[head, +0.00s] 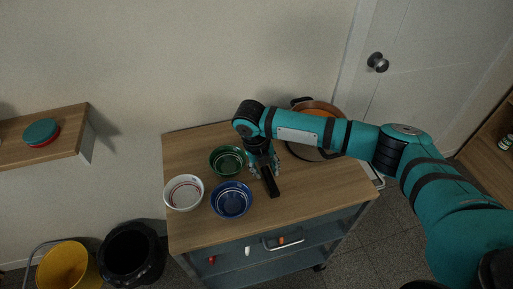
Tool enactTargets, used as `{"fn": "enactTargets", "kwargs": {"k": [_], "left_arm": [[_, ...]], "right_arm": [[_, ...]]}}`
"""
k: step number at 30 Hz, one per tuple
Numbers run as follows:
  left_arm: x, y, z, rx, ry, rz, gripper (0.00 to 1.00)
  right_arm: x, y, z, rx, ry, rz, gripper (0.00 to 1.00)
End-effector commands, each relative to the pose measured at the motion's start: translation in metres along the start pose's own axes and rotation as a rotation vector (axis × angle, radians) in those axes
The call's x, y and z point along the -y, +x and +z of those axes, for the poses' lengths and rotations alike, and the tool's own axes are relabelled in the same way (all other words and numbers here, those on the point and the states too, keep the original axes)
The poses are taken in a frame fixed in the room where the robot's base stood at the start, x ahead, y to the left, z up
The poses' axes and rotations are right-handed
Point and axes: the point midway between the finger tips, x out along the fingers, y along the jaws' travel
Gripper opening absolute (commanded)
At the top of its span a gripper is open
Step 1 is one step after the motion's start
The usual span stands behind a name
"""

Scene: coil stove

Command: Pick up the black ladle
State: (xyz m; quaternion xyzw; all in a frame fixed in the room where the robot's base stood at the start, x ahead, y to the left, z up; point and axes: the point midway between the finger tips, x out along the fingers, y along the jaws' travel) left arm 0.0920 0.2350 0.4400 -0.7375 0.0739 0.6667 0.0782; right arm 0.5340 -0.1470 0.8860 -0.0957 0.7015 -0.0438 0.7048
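A black ladle (271,185) lies on the wooden cart top, to the right of the bowls. Only a dark bar-like part of it, like its handle, shows; the rest is hidden under my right gripper. My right gripper (265,171) points down over the ladle from above. Its fingers look spread to either side of the dark bar, and I cannot see contact with it. My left gripper is not in view.
A green bowl (227,160), a white bowl (184,192) and a blue bowl (231,199) stand left of the gripper. An orange-brown pan (317,108) sits at the back right, partly behind my arm. The cart top's front right is clear.

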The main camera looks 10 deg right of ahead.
Motion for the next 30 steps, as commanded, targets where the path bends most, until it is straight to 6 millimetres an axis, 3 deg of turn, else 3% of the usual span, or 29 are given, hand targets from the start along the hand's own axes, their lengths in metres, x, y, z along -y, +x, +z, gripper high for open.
{"fn": "enactTargets", "kwargs": {"k": [8, 17, 30], "left_arm": [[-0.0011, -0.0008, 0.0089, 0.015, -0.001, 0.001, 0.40], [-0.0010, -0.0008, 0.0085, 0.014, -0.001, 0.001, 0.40], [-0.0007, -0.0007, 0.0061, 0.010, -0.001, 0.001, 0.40]], "right_arm": [[-0.0003, 0.0050, 0.0004, 0.003, 0.000, 0.001, 0.35], [-0.0003, 0.0046, 0.0003, 0.002, 0.000, 0.001, 0.00], [-0.0002, 0.0040, 0.0006, 0.003, 0.000, 0.001, 0.00]]}}
